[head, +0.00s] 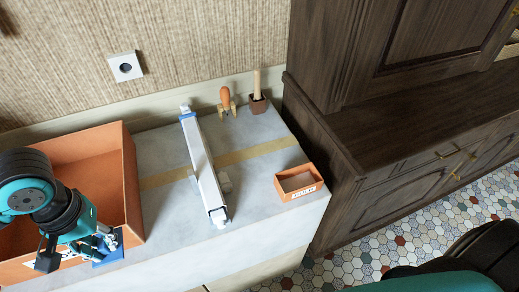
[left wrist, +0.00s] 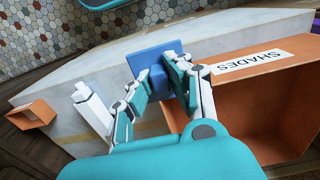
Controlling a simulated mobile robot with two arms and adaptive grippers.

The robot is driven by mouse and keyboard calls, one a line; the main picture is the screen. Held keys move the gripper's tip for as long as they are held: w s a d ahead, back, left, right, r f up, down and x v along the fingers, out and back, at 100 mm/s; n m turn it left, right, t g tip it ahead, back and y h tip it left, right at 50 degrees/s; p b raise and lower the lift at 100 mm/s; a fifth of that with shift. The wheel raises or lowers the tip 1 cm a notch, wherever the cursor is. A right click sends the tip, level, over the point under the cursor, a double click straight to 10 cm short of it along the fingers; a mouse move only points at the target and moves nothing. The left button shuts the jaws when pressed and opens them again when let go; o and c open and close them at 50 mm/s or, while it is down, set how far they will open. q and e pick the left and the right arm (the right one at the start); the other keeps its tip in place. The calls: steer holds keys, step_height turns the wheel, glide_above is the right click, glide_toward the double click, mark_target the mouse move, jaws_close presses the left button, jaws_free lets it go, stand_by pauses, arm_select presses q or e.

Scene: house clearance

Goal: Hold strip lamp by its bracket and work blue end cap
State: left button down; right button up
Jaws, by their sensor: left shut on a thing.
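The strip lamp (head: 203,165), a long white bar, lies on the grey worktop, running from the back toward the front edge. A blue end cap (head: 187,116) shows at its far end, and the near end is white. Part of the lamp (left wrist: 92,108) shows in the left wrist view. My right gripper is not in view.
A large orange box (head: 130,170), labelled SHADES, stands left of the lamp. A small orange box (head: 299,183) stands at the right. An orange-handled tool (head: 226,97) and a brown pot-like thing with a wooden handle (head: 258,103) stand at the back. A dark cabinet borders the right.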

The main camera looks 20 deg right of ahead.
arm_select(q)
steer(key=shift+r, duration=0.1)
stand_by(0.3)
steer(key=s+d+r+m+p, duration=0.1)
steer(key=d+r+m+p, duration=0.15)
steer(key=d+p, duration=0.75)
steer(key=s+d+r+m+p, duration=0.2)
steer(key=d+r+p, duration=0.2)
steer(key=d+p, duration=0.65)
step_height(320, 180, down, 8)
steer(key=d+b, duration=0.2)
steer(key=b, duration=0.9)
steer(key=a+r+p, duration=0.4)
steer(key=a+p, duration=0.1)
steer(key=p, duration=0.2)
steer(key=shift+w+r, duration=0.15)
steer(key=shift+w, duration=0.05)
steer(key=shift+d, duration=0.1)
